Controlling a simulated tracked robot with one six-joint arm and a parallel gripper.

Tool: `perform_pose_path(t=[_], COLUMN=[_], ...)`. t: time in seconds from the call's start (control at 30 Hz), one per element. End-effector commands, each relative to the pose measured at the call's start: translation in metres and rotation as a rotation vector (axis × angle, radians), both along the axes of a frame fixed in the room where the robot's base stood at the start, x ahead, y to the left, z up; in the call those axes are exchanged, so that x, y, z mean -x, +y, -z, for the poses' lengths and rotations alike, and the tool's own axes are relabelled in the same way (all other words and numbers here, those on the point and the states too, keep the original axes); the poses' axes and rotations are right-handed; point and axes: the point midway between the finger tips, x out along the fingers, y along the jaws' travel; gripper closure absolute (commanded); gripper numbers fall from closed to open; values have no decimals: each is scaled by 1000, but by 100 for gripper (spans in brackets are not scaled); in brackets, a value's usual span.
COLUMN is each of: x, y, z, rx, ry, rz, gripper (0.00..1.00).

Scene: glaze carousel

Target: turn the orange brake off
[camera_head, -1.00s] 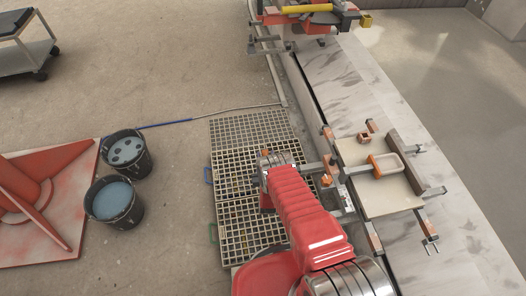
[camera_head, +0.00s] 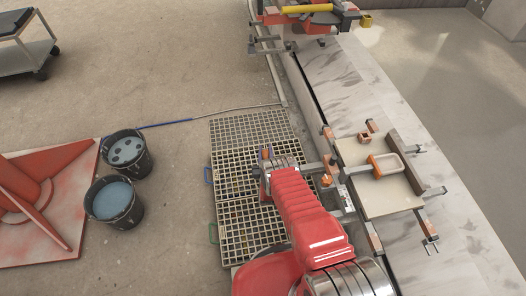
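A small orange knob (camera_head: 327,180) sits on the near left side of the carousel's metal frame, beside the board. It may be the orange brake, but it is too small for me to read its setting. My red-sleeved arm reaches up from the bottom, and its grey wrist end lies over the floor grating, left of the knob and apart from it. My gripper (camera_head: 261,175) is small and partly hidden at that end. Its fingers cannot be made out. A small orange part shows at the same end.
Two dark buckets (camera_head: 113,202) stand left of the grating (camera_head: 250,130). A long ledge (camera_head: 360,85) runs along the right. Open floor lies at upper left.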

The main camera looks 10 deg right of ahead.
Motion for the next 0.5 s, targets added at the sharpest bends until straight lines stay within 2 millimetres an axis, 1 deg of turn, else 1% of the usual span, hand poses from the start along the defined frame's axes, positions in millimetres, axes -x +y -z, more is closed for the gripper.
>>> perform_pose_path(t=[0.03,0.07,0.37,0.4,0.5], x=[0,0,0,0,0], y=[0,0,0,1,1], z=[0,0,0,0,0], rx=[0,0,0,0,0], ry=[0,0,0,0,0], rz=[0,0,-1,-1,-1], gripper=[75,77,98,100,100])
